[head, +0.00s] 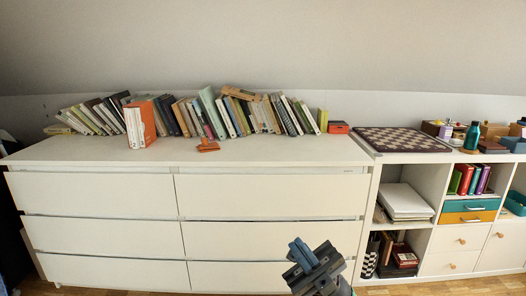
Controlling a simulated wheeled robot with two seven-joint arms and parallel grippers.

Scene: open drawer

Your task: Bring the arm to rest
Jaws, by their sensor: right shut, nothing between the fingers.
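My right gripper (301,252) is at the bottom of the head view, right of the middle. It has blue and dark grey parts and appears in front of the lower right drawers of the white dresser (190,150). Its fingers are shut and nothing shows between them. My left gripper is not in view. The dresser has two columns of wide white drawers; their fronts look flush or nearly so, with thin dark gaps above some.
A row of books (240,112) stands and leans along the dresser top. The dresser's front top is mostly bare.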

